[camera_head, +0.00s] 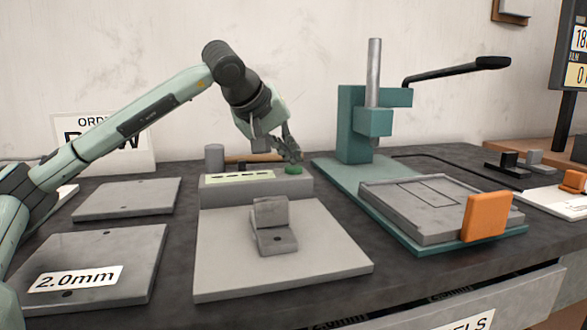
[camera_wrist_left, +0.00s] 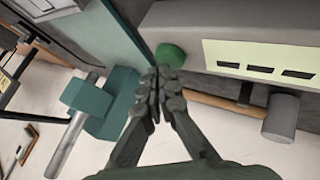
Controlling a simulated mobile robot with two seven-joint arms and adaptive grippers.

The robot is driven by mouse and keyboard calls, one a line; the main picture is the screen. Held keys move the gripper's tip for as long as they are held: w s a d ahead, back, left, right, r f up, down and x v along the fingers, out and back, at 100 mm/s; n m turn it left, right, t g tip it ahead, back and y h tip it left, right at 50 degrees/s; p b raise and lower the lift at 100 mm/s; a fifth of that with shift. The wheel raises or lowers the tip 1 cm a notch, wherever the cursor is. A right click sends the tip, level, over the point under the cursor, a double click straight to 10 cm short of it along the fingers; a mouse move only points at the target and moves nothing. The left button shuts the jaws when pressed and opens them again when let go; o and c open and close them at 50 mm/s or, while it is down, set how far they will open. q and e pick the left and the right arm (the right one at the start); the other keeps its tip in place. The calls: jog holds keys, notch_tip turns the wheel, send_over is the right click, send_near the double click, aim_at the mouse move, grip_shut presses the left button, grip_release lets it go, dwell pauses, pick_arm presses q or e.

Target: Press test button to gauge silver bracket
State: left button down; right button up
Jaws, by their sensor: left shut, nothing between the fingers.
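The silver bracket (camera_head: 272,226), an L-shaped grey piece with a hole in its foot, rests on the flat plate of the gauge (camera_head: 215,262). Behind the plate is the gauge's raised housing (camera_head: 220,190) with a pale display (camera_head: 240,176). The green test button (camera_head: 293,170) sits on the housing's right end; it also shows in the left wrist view (camera_wrist_left: 170,55). My left gripper (camera_head: 297,157) is shut and empty, with its fingertips right by the button. I cannot tell whether they touch it. My right gripper is in neither view.
A teal arbor press (camera_head: 350,120) with a black lever stands to the right, with a grey tray (camera_head: 405,222) and an orange block (camera_head: 486,217) on its base. A hammer (camera_head: 240,158) lies behind the gauge. Grey plates (camera_head: 125,198), one marked 2.0mm (camera_head: 76,278), lie at left.

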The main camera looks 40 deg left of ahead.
aim_at(291, 168)
pick_arm(q)
jog(key=shift+f+b, duration=0.4)
jog(key=shift+f, duration=0.15)
dwell(0.5)
dwell(0.4)
jog(key=shift+r+p, duration=0.85)
jog(key=shift+r, duration=0.1)
notch_tip(291, 168, up, 5)
jog(key=p, duration=0.4)
dwell(0.5)
